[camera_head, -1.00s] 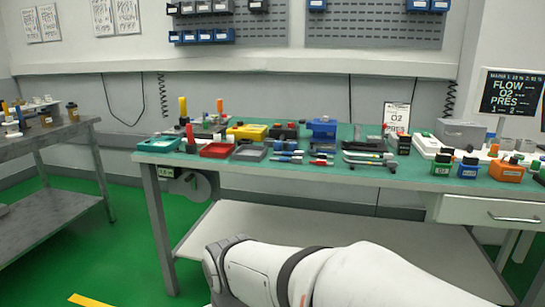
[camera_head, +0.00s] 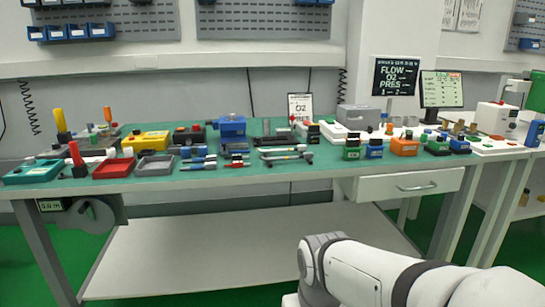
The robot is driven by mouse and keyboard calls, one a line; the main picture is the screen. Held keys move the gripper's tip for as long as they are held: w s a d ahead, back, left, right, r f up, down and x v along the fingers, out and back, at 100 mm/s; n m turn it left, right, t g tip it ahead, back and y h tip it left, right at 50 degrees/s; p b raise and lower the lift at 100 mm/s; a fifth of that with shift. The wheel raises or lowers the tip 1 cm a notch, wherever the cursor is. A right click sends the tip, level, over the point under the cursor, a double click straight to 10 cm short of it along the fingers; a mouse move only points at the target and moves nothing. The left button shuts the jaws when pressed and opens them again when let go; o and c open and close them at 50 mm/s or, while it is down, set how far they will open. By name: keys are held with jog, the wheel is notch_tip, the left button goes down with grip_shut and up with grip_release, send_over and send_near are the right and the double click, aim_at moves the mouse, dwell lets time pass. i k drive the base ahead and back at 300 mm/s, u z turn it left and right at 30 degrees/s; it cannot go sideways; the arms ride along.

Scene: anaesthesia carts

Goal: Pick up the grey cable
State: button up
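A grey, round, coil-like thing (camera_head: 96,214) hangs under the left front edge of the green-topped workbench (camera_head: 345,165), beside a small dark label. It may be the grey cable, but I cannot tell for sure at this size. My arm reaches in from the bottom right, in front of the bench and its lower shelf. My gripper is outside the picture, so its fingers and anything in them are hidden.
Red (camera_head: 114,168) and grey (camera_head: 155,166) trays, pens and small tools crowd the bench top. Coloured bottles and a grey box (camera_head: 358,117) stand to the right. A drawer (camera_head: 408,187) is shut. The lower shelf (camera_head: 220,250) is bare.

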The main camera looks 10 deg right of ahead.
aim_at(305, 155)
jog(key=z, duration=0.05)
jog(key=i, duration=1)
jog(key=z, duration=0.05)
